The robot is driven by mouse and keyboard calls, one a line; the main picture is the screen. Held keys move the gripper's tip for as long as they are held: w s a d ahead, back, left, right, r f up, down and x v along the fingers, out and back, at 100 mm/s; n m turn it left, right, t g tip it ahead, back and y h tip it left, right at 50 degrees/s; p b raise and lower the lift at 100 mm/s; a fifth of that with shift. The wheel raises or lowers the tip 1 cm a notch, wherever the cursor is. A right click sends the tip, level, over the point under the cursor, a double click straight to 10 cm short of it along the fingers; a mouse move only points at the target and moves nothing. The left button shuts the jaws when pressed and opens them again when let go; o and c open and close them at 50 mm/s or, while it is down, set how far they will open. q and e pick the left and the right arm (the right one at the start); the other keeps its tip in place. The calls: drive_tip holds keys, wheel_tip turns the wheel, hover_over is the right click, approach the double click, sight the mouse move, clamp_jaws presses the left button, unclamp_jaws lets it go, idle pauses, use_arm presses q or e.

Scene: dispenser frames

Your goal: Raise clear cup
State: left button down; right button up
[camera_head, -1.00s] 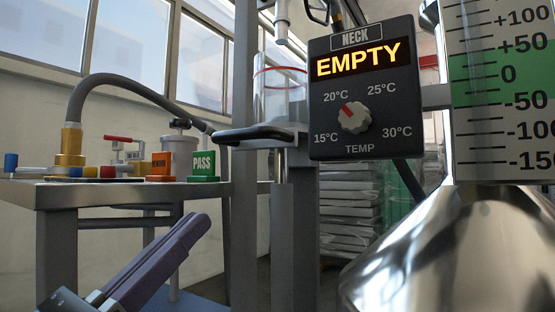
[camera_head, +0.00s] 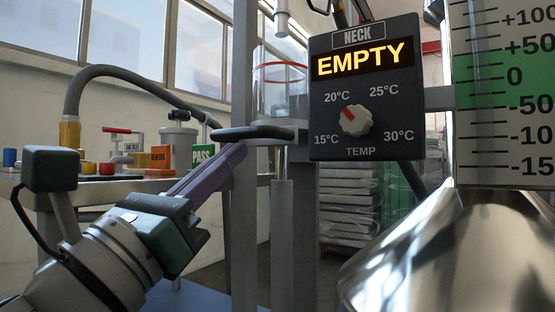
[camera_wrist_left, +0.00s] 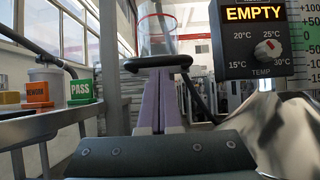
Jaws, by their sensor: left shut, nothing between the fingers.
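The clear cup (camera_head: 272,92) is a transparent cylinder with a red line around it, standing upright behind the grey post, left of the control box. It also shows in the left wrist view (camera_wrist_left: 157,36). A black handle (camera_head: 253,132) juts out to the left just below the cup. My left gripper (camera_head: 238,150) has long purple fingers, shut and empty. Its tips are just under the black handle; in the left wrist view the fingers (camera_wrist_left: 158,100) point up at the handle's underside. I cannot tell whether they touch. My right gripper is not in view.
The control box (camera_head: 365,88) reads NECK and EMPTY and carries a temperature knob (camera_head: 355,120). A shiny metal cone (camera_head: 450,250) fills the lower right. A table at left holds an orange block (camera_head: 162,158), a green PASS block (camera_head: 202,155) and a hose (camera_head: 110,70).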

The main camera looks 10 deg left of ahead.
use_arm(q)
wheel_tip(320, 180, up, 7)
drive_tip(key=p, duration=0.5)
drive_tip(key=shift+s+f, duration=0.15)
drive_tip(key=shift+f, duration=0.05)
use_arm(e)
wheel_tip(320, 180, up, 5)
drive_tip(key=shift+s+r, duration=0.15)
